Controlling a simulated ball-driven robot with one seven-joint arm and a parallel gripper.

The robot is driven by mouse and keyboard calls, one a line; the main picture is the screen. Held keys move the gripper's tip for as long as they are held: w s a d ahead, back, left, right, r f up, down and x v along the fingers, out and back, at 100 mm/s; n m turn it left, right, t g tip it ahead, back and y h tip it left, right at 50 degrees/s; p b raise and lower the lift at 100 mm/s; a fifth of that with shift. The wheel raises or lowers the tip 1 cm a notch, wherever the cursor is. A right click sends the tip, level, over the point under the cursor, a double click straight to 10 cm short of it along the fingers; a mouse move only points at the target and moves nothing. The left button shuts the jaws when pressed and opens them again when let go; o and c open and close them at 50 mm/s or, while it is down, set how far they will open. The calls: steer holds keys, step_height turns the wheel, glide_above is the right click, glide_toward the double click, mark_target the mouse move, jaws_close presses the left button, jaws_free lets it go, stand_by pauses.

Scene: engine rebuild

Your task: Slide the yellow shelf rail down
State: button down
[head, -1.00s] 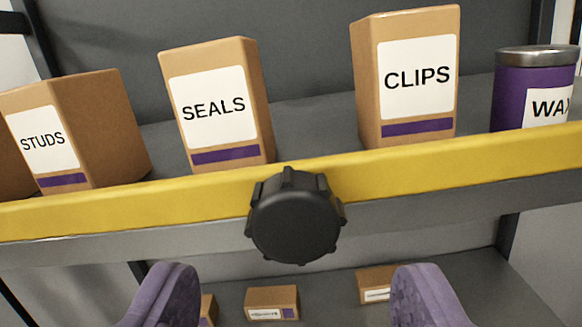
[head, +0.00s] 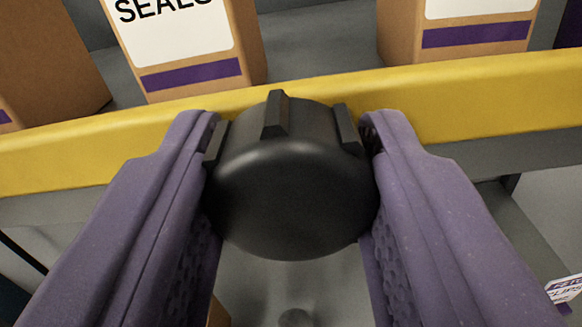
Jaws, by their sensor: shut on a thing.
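The yellow shelf rail (head: 480,98) runs across the head view along the front of the shelf, a little higher at the right in the picture. A black ribbed knob (head: 290,190) sits on the front of the rail. My gripper (head: 291,170) is shut on this knob, with one purple finger against its left side and the other against its right side. The knob and fingers hide the middle of the rail.
Behind the rail stand a SEALS box (head: 190,50), another box (head: 455,35) at the right with its label cut off, and a brown box (head: 50,70) at the left. Below is a lower shelf area with a labelled item (head: 565,289) at the right edge.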

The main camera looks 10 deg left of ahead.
step_height(320, 180, down, 7)
steer(key=b, duration=0.8)
steer(key=shift+r+b, duration=0.15)
steer(key=shift+b, duration=0.15)
steer(key=c, duration=0.6)
jaws_free()
steer(key=shift+s+r, duration=0.1)
steer(key=s+b, duration=0.1)
steer(key=s, duration=0.6)
steer(key=shift+s, duration=0.3)
